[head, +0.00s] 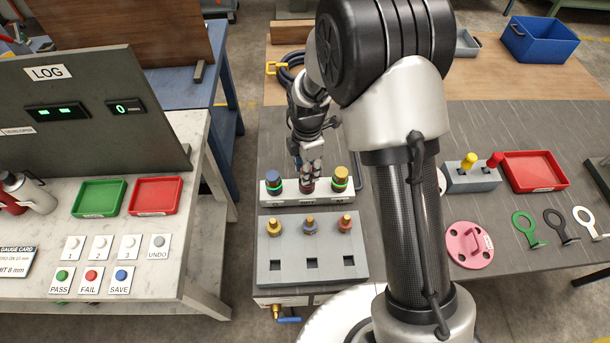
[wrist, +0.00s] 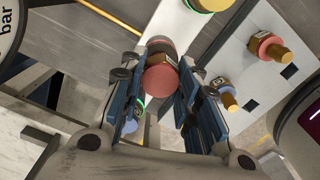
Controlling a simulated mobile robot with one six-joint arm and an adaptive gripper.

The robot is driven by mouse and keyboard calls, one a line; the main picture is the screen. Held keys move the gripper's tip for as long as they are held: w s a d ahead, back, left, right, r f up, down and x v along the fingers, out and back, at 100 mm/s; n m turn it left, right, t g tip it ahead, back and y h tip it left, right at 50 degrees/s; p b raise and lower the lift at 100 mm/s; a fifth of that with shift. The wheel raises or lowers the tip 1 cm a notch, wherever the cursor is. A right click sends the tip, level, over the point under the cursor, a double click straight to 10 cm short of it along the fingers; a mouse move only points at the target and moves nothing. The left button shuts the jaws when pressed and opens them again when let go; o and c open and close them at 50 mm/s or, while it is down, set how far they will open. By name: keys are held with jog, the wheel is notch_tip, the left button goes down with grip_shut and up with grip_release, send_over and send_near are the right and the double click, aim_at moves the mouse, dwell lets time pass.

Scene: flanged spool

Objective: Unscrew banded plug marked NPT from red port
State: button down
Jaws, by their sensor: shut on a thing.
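My gripper (head: 309,160) reaches down onto the middle port of the light port block (head: 325,194). In the wrist view its two blue-grey fingers (wrist: 172,98) are shut on the sides of a round, red-ended plug (wrist: 162,81). A brownish part shows just behind the red end. The fingers hide most of the red port, and I cannot tell how far the plug is seated. No NPT marking is readable. A dark red part (head: 308,185) shows below the fingers in the head view. The blue port (head: 275,182) is to its left and the yellow port (head: 340,178) to its right.
A grey rack (head: 290,252) in front holds three brass plugs with yellow, blue and red bands, above square holes. A grey block with yellow and red pins (head: 472,178), a red tray (head: 534,170) and a pink flange (head: 468,245) lie right. The log panel (head: 85,105) stands left.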

jog(key=shift+r, duration=0.1)
jog(key=shift+r+p, duration=1.75)
jog(key=shift+r, duration=0.7)
